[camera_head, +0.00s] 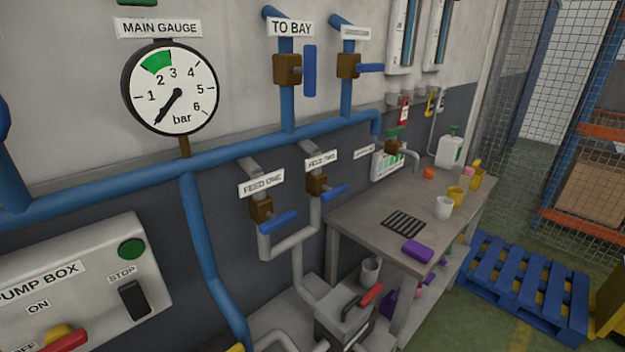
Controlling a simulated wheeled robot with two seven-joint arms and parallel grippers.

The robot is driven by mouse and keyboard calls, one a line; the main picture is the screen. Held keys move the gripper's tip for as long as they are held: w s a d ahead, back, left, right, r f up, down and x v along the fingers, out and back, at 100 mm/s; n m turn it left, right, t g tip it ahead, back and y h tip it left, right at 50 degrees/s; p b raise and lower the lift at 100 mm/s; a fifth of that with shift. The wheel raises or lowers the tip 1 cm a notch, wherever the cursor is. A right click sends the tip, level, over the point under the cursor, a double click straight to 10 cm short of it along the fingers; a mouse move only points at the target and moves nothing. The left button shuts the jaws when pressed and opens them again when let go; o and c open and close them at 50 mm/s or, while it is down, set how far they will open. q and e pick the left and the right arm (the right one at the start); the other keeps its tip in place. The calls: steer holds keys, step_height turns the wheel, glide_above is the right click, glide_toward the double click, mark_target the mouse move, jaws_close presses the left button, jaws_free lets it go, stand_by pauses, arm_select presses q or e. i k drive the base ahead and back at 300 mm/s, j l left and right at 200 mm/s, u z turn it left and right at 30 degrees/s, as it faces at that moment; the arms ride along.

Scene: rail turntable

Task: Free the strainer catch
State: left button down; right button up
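No label reading strainer is visible. A grey box (337,324) sits low among the pipes at bottom centre, left of the bench legs, and may be the strainer. A dark bar handle (349,306) is on its top, and a red-handled lever (371,294) slants up to the right beside it. This lever may be the catch; I cannot tell whether it is fastened. Neither of my grippers shows in the head view.
A metal bench (350,222) stands right of the box, with a purple block (417,250) near its front edge. Feed valves with blue levers (279,222) hang above left. The pump box (75,290) is at lower left. A blue pallet (520,283) lies right.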

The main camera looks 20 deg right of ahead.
mark_target(369, 298)
steer(key=l+z, duration=0.7)
